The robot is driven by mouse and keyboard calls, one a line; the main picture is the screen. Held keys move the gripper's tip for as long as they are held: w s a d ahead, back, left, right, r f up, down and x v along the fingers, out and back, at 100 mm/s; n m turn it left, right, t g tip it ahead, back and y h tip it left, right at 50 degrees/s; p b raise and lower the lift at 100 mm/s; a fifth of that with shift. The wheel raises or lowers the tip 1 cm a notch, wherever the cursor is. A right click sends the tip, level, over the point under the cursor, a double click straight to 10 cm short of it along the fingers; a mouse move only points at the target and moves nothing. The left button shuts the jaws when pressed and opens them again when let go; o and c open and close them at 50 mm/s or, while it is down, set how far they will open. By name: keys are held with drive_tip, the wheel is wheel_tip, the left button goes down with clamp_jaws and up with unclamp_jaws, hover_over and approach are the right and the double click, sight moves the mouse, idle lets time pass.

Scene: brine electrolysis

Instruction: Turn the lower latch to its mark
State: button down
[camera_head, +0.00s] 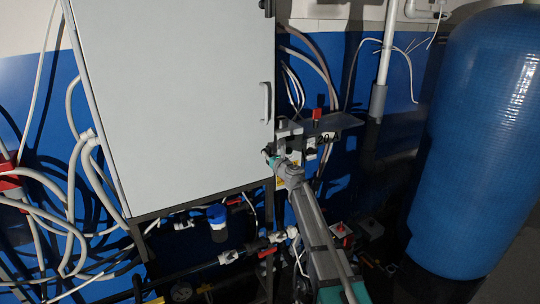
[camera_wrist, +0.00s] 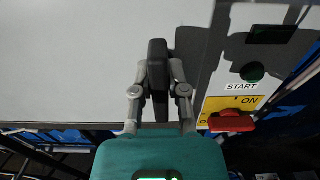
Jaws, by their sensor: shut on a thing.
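A black upright piece (camera_wrist: 158,45), apparently the lower latch, stands out from the pale cabinet door (camera_wrist: 70,60) in the wrist view. My gripper (camera_wrist: 159,72) is shut on it, with one grey finger on each side. In the head view my gripper (camera_head: 272,157) is at the lower right edge of the large grey cabinet (camera_head: 175,100) and hides the latch. The latch's mark cannot be made out in either view.
Right of the gripper is a panel with a START label (camera_wrist: 241,86), a dark button (camera_wrist: 252,72) and a red switch (camera_wrist: 231,121). A grey handle (camera_head: 266,102) is higher on the door. A blue tank (camera_head: 480,140) stands at right; hoses and pipes crowd below.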

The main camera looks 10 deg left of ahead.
drive_tip(key=n, duration=0.8)
drive_tip(key=shift+s+a+f+n, duration=0.1)
drive_tip(key=shift+a+f+n, duration=0.05)
drive_tip(key=shift+n, duration=0.25)
drive_tip(key=n, duration=0.4)
drive_tip(key=shift+a+f+n, duration=0.1)
drive_tip(key=shift+f+n, duration=0.05)
drive_tip(key=shift+n, duration=0.15)
drive_tip(key=shift+s+f+n+b, duration=0.1)
drive_tip(key=shift+n+b, duration=0.3)
drive_tip(key=shift+n, duration=1.8)
drive_tip(key=c, duration=0.6)
unclamp_jaws()
drive_tip(key=shift+c, duration=0.2)
